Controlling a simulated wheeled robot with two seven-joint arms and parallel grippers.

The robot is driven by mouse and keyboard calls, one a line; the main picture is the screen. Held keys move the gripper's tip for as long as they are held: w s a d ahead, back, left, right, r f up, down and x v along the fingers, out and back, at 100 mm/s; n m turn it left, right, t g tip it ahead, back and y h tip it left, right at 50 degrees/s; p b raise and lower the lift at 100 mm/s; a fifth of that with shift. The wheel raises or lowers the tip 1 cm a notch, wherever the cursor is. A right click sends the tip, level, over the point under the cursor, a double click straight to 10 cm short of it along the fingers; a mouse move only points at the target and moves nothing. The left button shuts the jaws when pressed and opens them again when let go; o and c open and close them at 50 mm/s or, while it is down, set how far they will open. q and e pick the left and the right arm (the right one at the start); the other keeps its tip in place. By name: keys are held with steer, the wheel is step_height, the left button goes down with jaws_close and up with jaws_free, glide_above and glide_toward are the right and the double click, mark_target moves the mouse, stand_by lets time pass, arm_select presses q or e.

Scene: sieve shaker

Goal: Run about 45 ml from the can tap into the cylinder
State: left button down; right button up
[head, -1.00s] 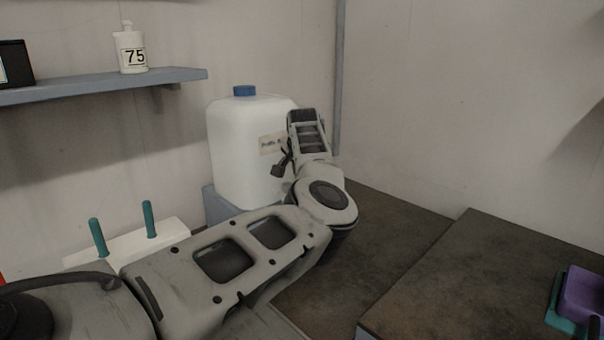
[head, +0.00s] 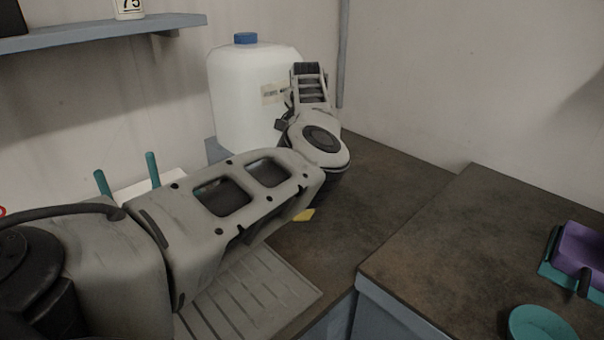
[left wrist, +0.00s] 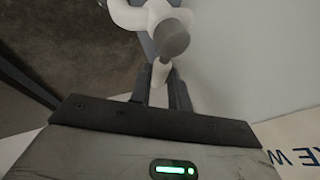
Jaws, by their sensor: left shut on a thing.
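The can (head: 245,110) is a white jerrycan with a blue cap, standing upright at the back of the counter. My left arm reaches across in front of it, with the wrist at its right side. In the left wrist view my left gripper (left wrist: 162,84) is shut on the white lever of the tap (left wrist: 140,16), which has a grey round end. The lever shows between the two fingers. The fingertips and the tap are hidden in the head view. I cannot see the cylinder or any liquid running. My right gripper is not in view.
A ribbed draining board (head: 250,295) lies below my left arm, with a yellow piece (head: 304,215) beside it. A white rack with teal pegs (head: 152,170) stands left. The right counter (head: 440,250) holds a purple object (head: 580,248) and a teal dish (head: 540,322); its middle is clear.

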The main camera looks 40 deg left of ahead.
arm_select(q)
steer(key=m+h+b, duration=0.1)
steer(key=m, duration=0.1)
steer(key=d+m+t+h+b, duration=0.1)
steer(key=m+b, duration=0.1)
steer(key=s+m+h+b, duration=0.1)
steer(key=m, duration=0.1)
steer(key=shift+s+d+f+t, duration=0.1)
steer(key=shift+d+t, duration=0.2)
steer(key=shift+d, duration=0.05)
stand_by(0.3)
stand_by(2.1)
steer(key=shift+w+a+n+g+y+p, duration=0.2)
steer(key=shift+a+n+g+y+p, duration=0.25)
steer(key=shift+n, duration=0.65)
steer(key=shift+w+a+n+g+y+p, duration=0.2)
steer(key=shift+n+y+p, duration=0.3)
steer(key=shift+n, duration=0.6)
steer(key=shift+w+a+n+g+y+p, duration=0.15)
steer(key=shift+a+n+g+y+p, duration=0.15)
steer(key=shift+n+y, duration=0.6)
steer(key=shift+h, duration=0.25)
